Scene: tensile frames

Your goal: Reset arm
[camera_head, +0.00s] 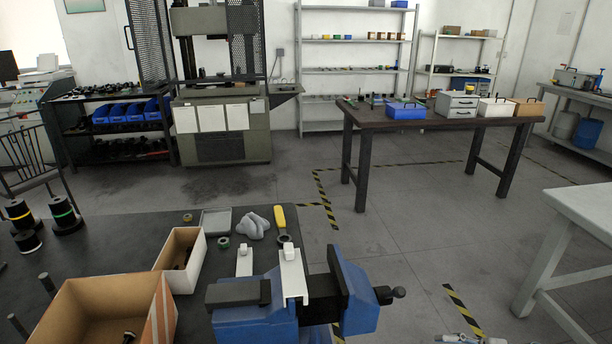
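My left gripper and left arm do not show in the head view. A small pale metallic piece (470,339) pokes in at the bottom edge, right of centre. It may be the tip of my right gripper, but it is cut off, so I cannot tell whether it is open or shut. Nothing is seen held.
A blue vise (255,323) with dark jaws and a pale strip (292,276) sits at the front of the dark bench (120,236). Cardboard boxes (165,305) stand to its left. A yellow-handled tool (281,217) lies behind. A pale table (590,205) stands right; open floor lies between.

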